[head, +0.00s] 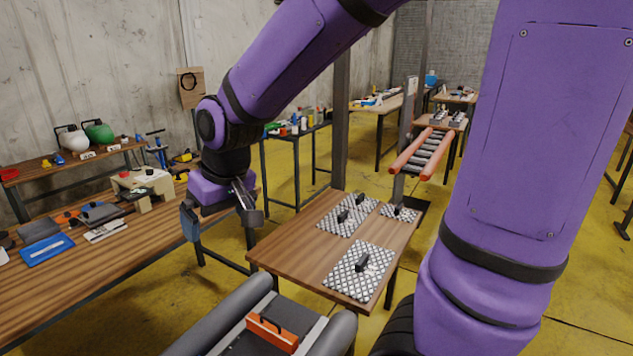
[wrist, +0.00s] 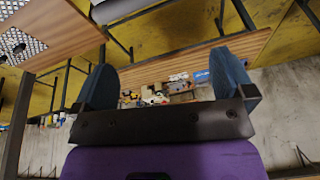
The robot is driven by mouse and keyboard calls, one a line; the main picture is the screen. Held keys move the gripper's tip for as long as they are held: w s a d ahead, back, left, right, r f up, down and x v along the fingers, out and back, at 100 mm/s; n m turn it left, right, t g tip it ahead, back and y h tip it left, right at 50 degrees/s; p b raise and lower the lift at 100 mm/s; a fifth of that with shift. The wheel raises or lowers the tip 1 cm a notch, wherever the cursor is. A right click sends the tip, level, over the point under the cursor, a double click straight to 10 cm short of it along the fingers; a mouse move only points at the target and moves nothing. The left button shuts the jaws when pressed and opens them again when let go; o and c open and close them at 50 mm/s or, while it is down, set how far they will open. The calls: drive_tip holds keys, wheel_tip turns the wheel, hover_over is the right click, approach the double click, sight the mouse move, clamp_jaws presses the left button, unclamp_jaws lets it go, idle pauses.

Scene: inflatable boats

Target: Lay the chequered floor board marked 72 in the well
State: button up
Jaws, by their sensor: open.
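Three chequered boards with dark handles lie on the small wooden table: a large one at the front (head: 345,281), one at the back left (head: 330,226) and a small one at the back right (head: 409,217). I cannot read the number 72 on any of them. In the wrist view a chequered board (wrist: 16,46) shows at the upper left. The grey inflatable boat (head: 242,302) is at the bottom, cut off by the frame; its dark well (head: 300,312) lies between the tubes. My gripper (head: 220,222) is open and empty, left of the small table and apart from the boards.
An orange piece (head: 272,333) crosses the boat's well. A long wooden bench (head: 130,262) with tools stands at the left. An orange-railed roller rack (head: 427,152) stands behind the small table (head: 300,250). Yellow floor is open at the right.

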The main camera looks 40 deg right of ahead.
drive_tip(key=s+d+r, duration=0.2)
drive_tip(key=s+r, duration=0.1)
drive_tip(key=s, duration=0.2)
drive_tip(key=s+d+r+m+t, duration=0.1)
drive_tip(key=s+d+r, duration=0.2)
drive_tip(key=s, duration=0.2)
drive_tip(key=s+d+r+t+h, duration=0.1)
drive_tip(key=s+d+r, duration=0.2)
drive_tip(key=s, duration=0.2)
drive_tip(key=shift+s, duration=0.35)
